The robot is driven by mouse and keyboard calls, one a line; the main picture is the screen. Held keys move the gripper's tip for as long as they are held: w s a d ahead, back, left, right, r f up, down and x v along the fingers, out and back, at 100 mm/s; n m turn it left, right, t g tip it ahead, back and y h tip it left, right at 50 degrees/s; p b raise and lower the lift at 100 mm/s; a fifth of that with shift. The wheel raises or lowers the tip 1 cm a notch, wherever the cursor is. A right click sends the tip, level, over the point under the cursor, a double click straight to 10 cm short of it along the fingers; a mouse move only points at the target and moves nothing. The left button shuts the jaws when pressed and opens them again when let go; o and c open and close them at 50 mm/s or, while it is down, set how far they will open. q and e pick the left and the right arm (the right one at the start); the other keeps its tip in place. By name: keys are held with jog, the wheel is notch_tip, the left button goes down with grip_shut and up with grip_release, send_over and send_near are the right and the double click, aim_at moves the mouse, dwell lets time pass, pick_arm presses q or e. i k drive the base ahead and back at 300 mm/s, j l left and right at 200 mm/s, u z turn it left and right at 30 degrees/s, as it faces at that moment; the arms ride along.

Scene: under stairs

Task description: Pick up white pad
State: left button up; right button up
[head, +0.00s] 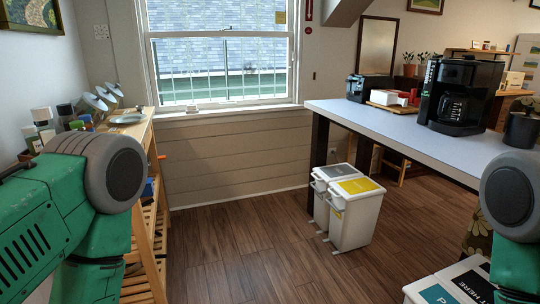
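I cannot pick out a white pad with certainty. A small white item (383,97) lies beside red things on the table at the right, but it is too small to tell what it is. Parts of my left and right arms, green with grey joints, show at the left and right edges. Neither gripper is in view, so I cannot see whether they hold anything.
A long table (345,112) at the right bears a black coffee maker (458,95). A wooden shelf unit (150,215) with bottles and lamps stands left. The wooden floor (240,245) between is clear.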

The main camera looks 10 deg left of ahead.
aim_at(191, 109)
jog(key=i+l+u, duration=0.1)
jog(key=i+u, duration=0.15)
jog(key=i, duration=1.85)
jog(key=i+j+u, duration=0.2)
jog(key=i, duration=0.45)
jog(key=i+l+u, duration=0.25)
jog(key=i, duration=0.45)
jog(key=i+u, duration=0.2)
jog(key=i, duration=0.45)
